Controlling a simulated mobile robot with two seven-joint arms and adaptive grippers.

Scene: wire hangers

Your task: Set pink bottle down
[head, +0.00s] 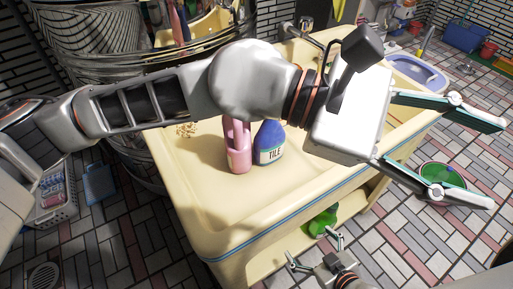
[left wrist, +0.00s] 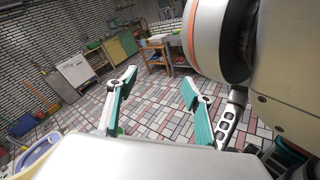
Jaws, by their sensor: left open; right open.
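The pink bottle (head: 239,160) stands upright on the cream counter (head: 205,205), beside a blue bottle labelled TILE (head: 270,146). My left arm passes in front of its top in the head view. My left gripper (head: 497,164) is open and empty, out past the counter's right side and well away from the pink bottle. Its spread fingers also show in the left wrist view (left wrist: 160,85), with only floor between them. My right gripper (head: 314,252) is open at the bottom of the head view, near a green bottle (head: 322,222) below the counter top.
A blue-rimmed basin (head: 418,74) is at the upper right. A round green tub (head: 443,176) appears behind the left gripper's fingers. A white basket (head: 57,200) and a blue item (head: 99,184) are on the floor at left. The counter's front part is clear.

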